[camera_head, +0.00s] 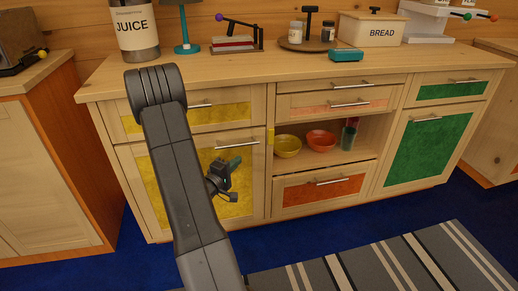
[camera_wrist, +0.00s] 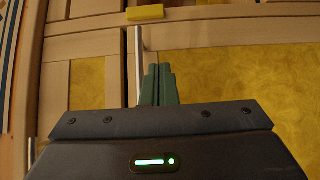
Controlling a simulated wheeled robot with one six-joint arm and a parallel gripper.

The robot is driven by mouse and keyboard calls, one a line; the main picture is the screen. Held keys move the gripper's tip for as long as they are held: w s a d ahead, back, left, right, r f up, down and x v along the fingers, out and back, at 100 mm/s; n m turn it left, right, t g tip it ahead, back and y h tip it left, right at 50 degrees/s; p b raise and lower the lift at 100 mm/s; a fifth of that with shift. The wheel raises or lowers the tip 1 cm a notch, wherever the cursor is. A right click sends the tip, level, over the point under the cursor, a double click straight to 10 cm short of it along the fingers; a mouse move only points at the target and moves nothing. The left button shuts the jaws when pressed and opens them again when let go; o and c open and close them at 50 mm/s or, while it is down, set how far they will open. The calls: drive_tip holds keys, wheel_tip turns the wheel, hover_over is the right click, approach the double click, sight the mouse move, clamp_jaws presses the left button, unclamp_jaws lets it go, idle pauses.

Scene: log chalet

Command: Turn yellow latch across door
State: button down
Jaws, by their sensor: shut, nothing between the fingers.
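The yellow latch (camera_head: 270,135) is a small block on the wooden upright at the right edge of the yellow-panelled door (camera_head: 239,183). It stands upright there, and in the wrist view the latch (camera_wrist: 145,13) shows at the top edge, beyond the fingers. My gripper (camera_head: 235,163) is in front of the door's upper right part, below and left of the latch and apart from it. In the wrist view my gripper's green fingers (camera_wrist: 158,70) are together and empty, beside the door's bar handle (camera_wrist: 138,60). My arm hides part of the door.
The floor before the cabinets holds a striped rug (camera_head: 400,262).

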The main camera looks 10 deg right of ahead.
sight(268, 142)
drive_tip(key=b+x, duration=0.3)
drive_tip(key=x, duration=0.7)
drive_tip(key=shift+f, duration=0.2)
drive_tip(key=d+b, duration=0.1)
drive_tip(key=d, duration=0.1)
drive_tip(key=shift+d, duration=0.25)
drive_tip(key=shift+w+d+r+b, duration=0.1)
drive_tip(key=shift+d+b, duration=0.1)
drive_tip(key=shift+d, duration=0.2)
drive_tip(key=shift+d+r+b, duration=0.1)
drive_tip(key=shift+d+b, duration=0.05)
drive_tip(key=shift+d, duration=0.2)
drive_tip(key=shift+w+f, duration=0.1)
